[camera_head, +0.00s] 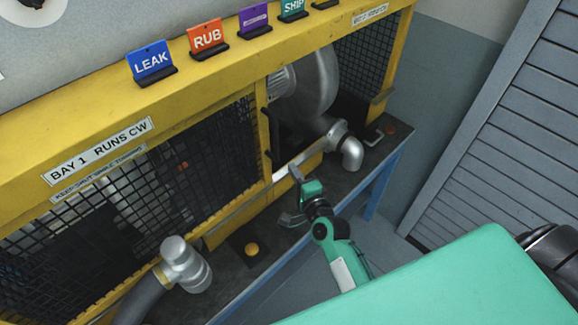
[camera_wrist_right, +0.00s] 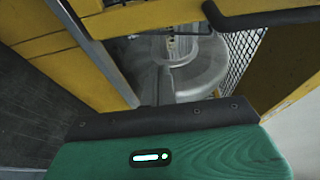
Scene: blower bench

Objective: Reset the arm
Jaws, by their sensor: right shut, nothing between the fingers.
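My right arm, green and black, reaches up from the lower right in the head view. Its gripper (camera_head: 295,193) is shut and empty at the front of the bench, before the opening in the yellow frame. The silver blower (camera_head: 313,88) sits inside that opening behind it. In the right wrist view the blower (camera_wrist_right: 200,68) shows beyond my green gripper body, and the fingertips cannot be made out there. A silver elbow pipe (camera_head: 347,148) lies to the right of the gripper. My left gripper is not in view.
The yellow frame (camera_head: 190,82) with black mesh runs along the bench (camera_head: 377,163). Signs, including LEAK (camera_head: 151,60) and RUB (camera_head: 207,37), stand on top. Grey slatted panels (camera_head: 510,120) stand right.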

